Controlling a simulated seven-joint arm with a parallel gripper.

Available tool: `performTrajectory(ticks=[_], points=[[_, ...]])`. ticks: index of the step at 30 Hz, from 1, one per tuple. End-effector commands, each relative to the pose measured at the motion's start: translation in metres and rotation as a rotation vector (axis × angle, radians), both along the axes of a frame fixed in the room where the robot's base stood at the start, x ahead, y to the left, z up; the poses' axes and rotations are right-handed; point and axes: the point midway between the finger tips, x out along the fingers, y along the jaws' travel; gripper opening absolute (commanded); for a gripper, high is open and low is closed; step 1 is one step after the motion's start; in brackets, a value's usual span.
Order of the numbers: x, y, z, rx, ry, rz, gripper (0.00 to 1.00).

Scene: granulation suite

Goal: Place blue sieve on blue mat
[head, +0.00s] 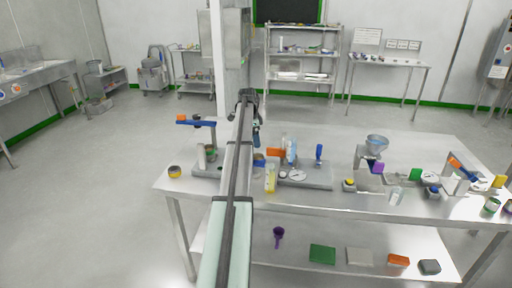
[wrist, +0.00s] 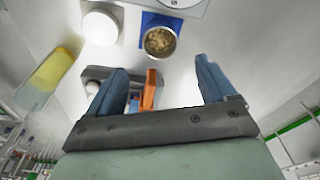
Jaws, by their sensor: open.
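My gripper (head: 257,138) hangs over the left part of the steel bench in the head view. In the wrist view its two blue fingers (wrist: 160,64) are apart with nothing held between them. A blue square, seemingly the mat (wrist: 147,18), lies beyond the fingertips. A round metal-rimmed vessel (wrist: 160,41) with brown granules overlaps its near edge; I cannot tell whether this is the sieve. In the head view the arm partly hides this area, where a small blue patch (head: 259,157) shows. No clearly blue sieve can be made out.
An orange block (wrist: 150,90) shows between and below the fingers. A yellow bottle (head: 271,179) and a clear blue bottle (head: 291,150) stand close to the right of my arm. A stand with a blue bar (head: 195,122) rises at left. The bench's back middle is clear.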

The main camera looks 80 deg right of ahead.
Motion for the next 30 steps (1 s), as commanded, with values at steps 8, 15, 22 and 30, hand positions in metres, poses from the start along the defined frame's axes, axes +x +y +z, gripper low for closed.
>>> performTrajectory(ticks=[8, 15, 22, 30], points=[[0.003, 0.001, 0.021, 0.001, 0.000, 0.000, 0.84], [0.003, 0.002, 0.023, 0.001, 0.000, 0.000, 0.84], [0.003, 0.001, 0.022, 0.001, 0.000, 0.000, 0.84], [0.003, 0.001, 0.022, 0.001, 0.000, 0.000, 0.84]])
